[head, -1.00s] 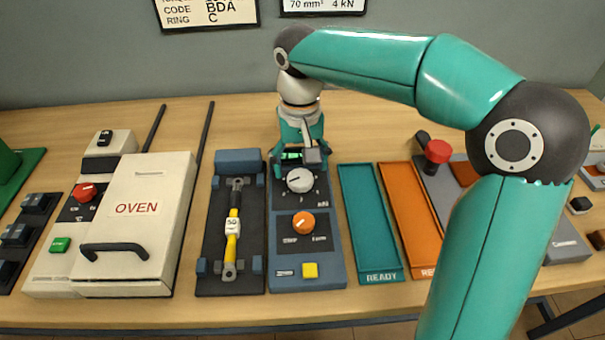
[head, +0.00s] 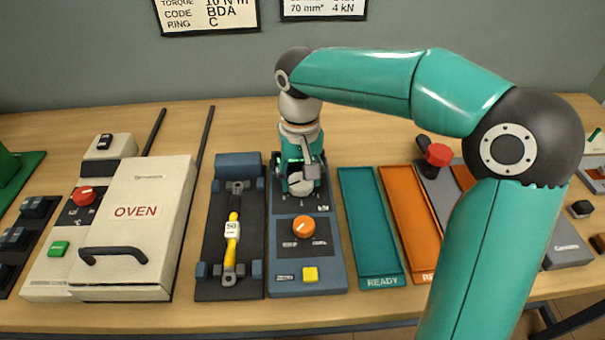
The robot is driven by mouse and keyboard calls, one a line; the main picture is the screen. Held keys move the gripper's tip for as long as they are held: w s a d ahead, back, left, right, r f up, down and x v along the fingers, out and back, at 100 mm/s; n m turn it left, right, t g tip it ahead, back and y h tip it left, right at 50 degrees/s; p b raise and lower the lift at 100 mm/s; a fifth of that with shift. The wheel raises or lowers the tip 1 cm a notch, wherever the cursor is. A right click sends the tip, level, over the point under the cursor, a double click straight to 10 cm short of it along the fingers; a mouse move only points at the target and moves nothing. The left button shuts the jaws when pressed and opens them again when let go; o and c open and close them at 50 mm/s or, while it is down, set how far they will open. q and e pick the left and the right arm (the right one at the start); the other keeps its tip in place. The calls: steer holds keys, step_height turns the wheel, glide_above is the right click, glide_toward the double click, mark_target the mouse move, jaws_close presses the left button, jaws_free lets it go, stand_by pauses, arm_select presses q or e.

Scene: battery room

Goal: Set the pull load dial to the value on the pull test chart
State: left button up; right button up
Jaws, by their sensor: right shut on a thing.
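The pull tester panel (head: 286,265) stands in the middle of the bench. My right gripper (head: 301,182) points down over its upper part, shut on the grey-white load dial (head: 300,188). The gripper hides most of the dial's scale and the display behind it, so the setting cannot be read. Below the dial are an orange knob (head: 303,226) and a yellow button (head: 310,274). The pull test chart (head: 322,8) on the wall is cut by the top edge; its lowest line reads 70 mm² 4 kN. My left gripper is not in view.
A pull bed (head: 203,234) holding a yellow cable with a tag marked 50 lies left of the panel. A white oven (head: 135,210) stands further left. A teal READY tray (head: 368,225) and an orange tray (head: 408,222) lie to the right. A red knob (head: 438,155) stands beyond them.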

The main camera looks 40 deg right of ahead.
mark_target(301, 181)
steer(key=shift+n+p, duration=0.3)
steer(key=shift+n, duration=0.2)
steer(key=o, duration=1.2)
steer(key=shift+c, duration=0.2)
step_height(301, 181, up, 12)
steer(key=shift+s+f, duration=0.1)
